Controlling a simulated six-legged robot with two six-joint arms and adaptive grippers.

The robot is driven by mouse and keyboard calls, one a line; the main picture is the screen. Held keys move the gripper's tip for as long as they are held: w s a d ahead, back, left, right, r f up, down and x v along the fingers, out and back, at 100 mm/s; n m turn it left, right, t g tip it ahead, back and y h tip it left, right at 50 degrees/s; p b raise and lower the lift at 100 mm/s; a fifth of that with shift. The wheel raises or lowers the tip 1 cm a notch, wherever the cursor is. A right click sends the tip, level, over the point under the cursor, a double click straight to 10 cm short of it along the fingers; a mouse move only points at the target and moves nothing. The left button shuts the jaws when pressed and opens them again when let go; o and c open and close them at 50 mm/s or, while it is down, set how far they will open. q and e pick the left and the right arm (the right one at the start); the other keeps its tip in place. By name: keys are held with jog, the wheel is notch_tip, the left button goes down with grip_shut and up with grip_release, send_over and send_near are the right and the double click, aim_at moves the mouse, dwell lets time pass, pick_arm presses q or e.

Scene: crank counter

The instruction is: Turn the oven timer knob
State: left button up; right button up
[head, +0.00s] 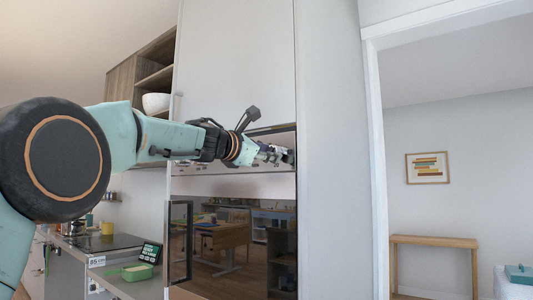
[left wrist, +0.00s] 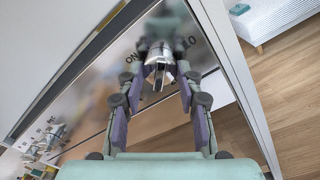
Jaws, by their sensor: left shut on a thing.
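The oven's steel control panel (head: 215,185) runs above the dark glass oven door (head: 232,250). My left gripper (head: 278,154) is at the right end of this panel in the head view, and it largely hides the timer knob there. In the left wrist view the metallic timer knob (left wrist: 158,62) stands out from the panel, with "ON" and "10" printed near it. The left gripper (left wrist: 158,77) has one finger on each side of the knob and is shut on it. My right gripper is in neither view.
More knobs (left wrist: 48,140) are on the panel at lower left in the left wrist view. A tall cabinet door (head: 235,65) is above the panel. Open floor (left wrist: 285,75) lies beyond the oven's side.

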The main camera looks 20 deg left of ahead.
pick_arm(q)
jog(key=o, duration=1.1)
jog(key=shift+o, duration=0.2)
jog(key=shift+s, duration=0.15)
jog(key=v, duration=0.7)
jog(key=shift+s, duration=0.1)
